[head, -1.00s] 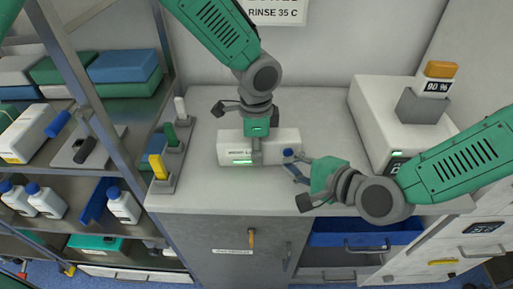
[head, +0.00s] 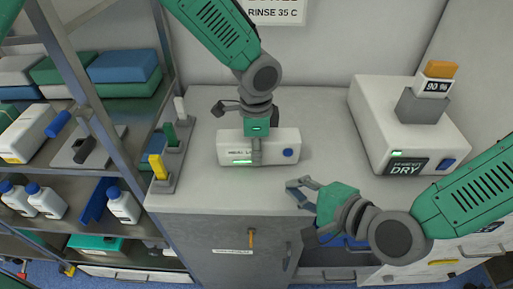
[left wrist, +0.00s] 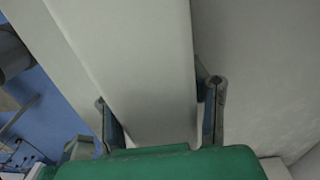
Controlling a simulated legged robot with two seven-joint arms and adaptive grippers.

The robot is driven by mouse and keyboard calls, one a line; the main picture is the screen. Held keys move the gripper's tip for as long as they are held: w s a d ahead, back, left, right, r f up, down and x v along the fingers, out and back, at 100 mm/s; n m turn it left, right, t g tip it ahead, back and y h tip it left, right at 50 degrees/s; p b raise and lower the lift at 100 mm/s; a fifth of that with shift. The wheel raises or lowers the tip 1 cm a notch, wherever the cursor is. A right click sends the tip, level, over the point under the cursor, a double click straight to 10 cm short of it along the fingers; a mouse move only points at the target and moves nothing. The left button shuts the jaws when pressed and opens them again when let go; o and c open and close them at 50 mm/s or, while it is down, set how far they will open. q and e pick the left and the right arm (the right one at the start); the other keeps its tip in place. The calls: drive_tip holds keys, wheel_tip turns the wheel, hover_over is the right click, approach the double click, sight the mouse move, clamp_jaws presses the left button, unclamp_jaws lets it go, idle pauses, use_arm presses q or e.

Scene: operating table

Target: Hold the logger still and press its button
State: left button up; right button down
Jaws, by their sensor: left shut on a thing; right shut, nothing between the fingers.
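The logger (head: 230,146), a white box with a lit green strip, lies on the grey counter. Its round blue button (head: 288,153) is in full view near its right end. My left gripper (head: 257,152) is shut on the logger's middle from above. In the left wrist view the logger (left wrist: 150,60) fills the space between the two fingers (left wrist: 160,115). My right gripper (head: 297,193) is shut and empty at the counter's front edge. It is apart from the logger, in front of and slightly right of the button.
A white unit marked DRY (head: 410,125) with its own blue button stands at the right, with a grey holder and display on top. A grey rack (head: 172,158) with coloured pieces stands left of the logger. Free counter (head: 325,140) lies between logger and unit.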

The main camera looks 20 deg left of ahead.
use_arm(q)
drive_tip(key=o, duration=1.5)
drive_tip(key=shift+o, duration=0.2)
